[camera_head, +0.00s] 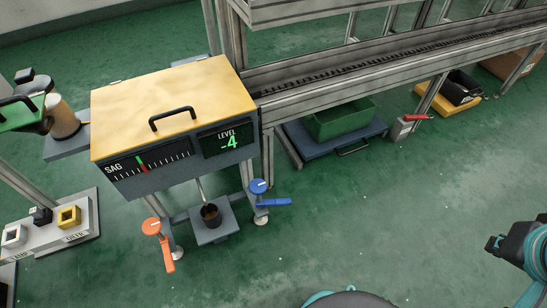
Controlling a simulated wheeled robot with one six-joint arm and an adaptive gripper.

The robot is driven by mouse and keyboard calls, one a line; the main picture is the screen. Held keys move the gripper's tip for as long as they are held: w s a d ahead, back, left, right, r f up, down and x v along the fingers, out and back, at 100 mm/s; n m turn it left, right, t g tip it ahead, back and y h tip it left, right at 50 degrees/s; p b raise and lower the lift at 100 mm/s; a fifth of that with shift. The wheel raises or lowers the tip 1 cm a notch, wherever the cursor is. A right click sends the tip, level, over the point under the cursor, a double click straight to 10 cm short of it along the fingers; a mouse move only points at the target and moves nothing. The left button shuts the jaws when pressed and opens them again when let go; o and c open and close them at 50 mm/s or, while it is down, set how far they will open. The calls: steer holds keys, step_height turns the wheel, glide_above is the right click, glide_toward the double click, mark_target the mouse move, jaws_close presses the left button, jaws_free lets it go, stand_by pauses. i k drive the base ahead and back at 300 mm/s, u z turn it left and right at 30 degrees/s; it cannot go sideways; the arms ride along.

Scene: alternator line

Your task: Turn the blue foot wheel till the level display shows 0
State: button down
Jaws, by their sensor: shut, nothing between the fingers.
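The blue foot wheel (258,187) sits low at the right front leg of a yellow-topped cabinet, with a white mark on its top. A blue lever (274,202) sticks out to the right just below it. The level display (228,141) on the cabinet's front reads -4 in green. My gripper (493,244) is at the right edge, dark and partly in view, shut and empty, well apart from the blue wheel.
An orange foot wheel (152,227) with an orange lever (167,252) is at the left front leg. A small grey stand (214,230) holding a dark cup is between the legs. A green crate (341,119) sits under the conveyor (380,65).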

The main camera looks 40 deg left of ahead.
mark_target(258, 186)
steer(key=u, duration=1.9)
